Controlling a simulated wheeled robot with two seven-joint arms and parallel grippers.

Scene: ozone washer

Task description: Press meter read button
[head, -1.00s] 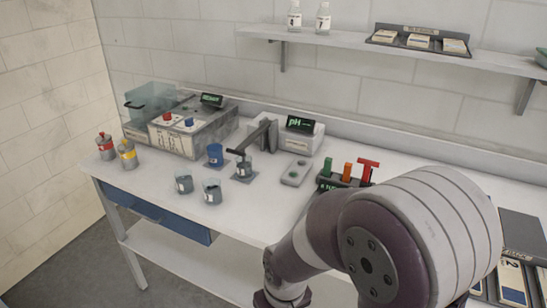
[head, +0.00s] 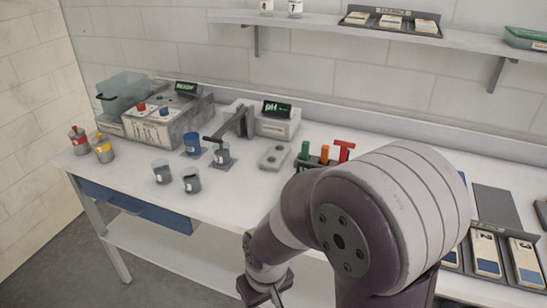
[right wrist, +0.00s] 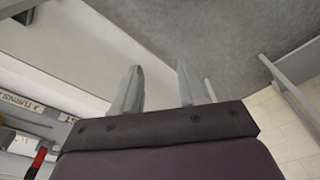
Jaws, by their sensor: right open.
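The pH meter (head: 273,127) is a pale box with a lit green "pH" display (head: 277,108), at the back middle of the bench in the head view. A small grey pad (head: 274,157) with round buttons lies in front of it; I cannot read any label on it. A dark probe arm (head: 231,124) beside the meter reaches over a beaker (head: 222,154). My right gripper (head: 272,292) hangs low in front of the bench's front edge, away from the meter and pad. In the right wrist view its two fingers (right wrist: 160,68) are apart with nothing between them. My left gripper is not in view.
A rack with green, orange and red-topped items (head: 323,158) stands right of the pad, near my right arm. Two beakers (head: 176,174) stand at the front left. A washer unit (head: 162,122) stands at back left. The bench between the pad and front edge is clear.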

